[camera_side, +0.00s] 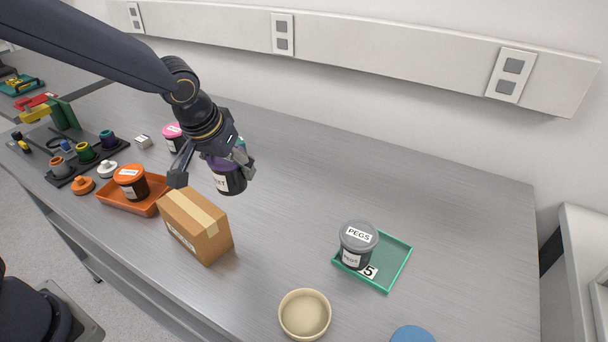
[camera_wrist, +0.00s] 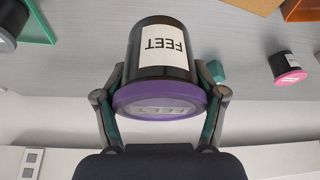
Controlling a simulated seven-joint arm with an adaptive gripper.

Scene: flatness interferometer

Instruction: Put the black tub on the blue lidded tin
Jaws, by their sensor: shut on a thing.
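A black tub (camera_side: 231,183) with a white label reading FEET is held in my gripper (camera_side: 213,171), above the bench behind the cardboard box. In the wrist view the tub (camera_wrist: 163,72) has a purple lid, and the fingers of my gripper (camera_wrist: 161,92) close on it from both sides near the lid. A round blue top (camera_side: 412,335), which looks like the lid of the blue tin, shows at the bottom edge of the side view. It is cut off by the frame, and the tin's body is hidden. The held tub is well to the left of it.
A cardboard box (camera_side: 196,224) stands below my gripper. A cream bowl (camera_side: 304,315) and a grey-lidded PEGS tub (camera_side: 357,246) on a green tray (camera_side: 399,261) are near the blue top. An orange tray (camera_side: 149,207) holds an orange-lidded tub (camera_side: 131,182).

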